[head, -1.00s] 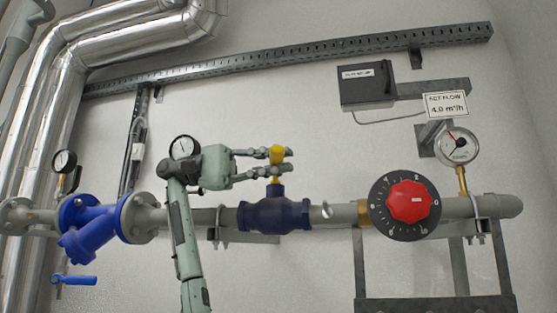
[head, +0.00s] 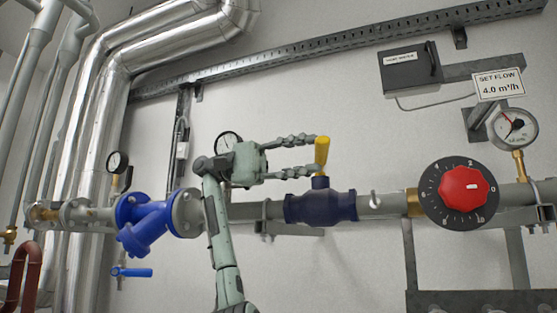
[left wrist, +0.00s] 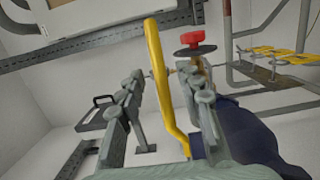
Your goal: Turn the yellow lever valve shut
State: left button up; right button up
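The yellow lever (head: 321,153) stands on the dark blue valve body (head: 320,207) in the horizontal pipe. My left gripper (head: 316,155) comes from the left at lever height. Its two fingers are spread apart, one above the other in the head view, with their tips near the lever. In the left wrist view, the yellow lever (left wrist: 158,75) runs through the gap between the fingers of my left gripper (left wrist: 168,85), with space visible on both sides. I cannot tell whether any finger touches it. The dark blue valve body (left wrist: 240,140) is partly hidden by the gripper. My right gripper is not in view.
A red dial knob (head: 464,188) sits right of the valve, with a gauge (head: 514,128) beyond. A blue strainer (head: 150,228) is on the pipe at left. A gauge (head: 228,141) is partly behind my left arm.

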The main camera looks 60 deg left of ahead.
pick_arm(q)
jog(key=v, duration=0.9)
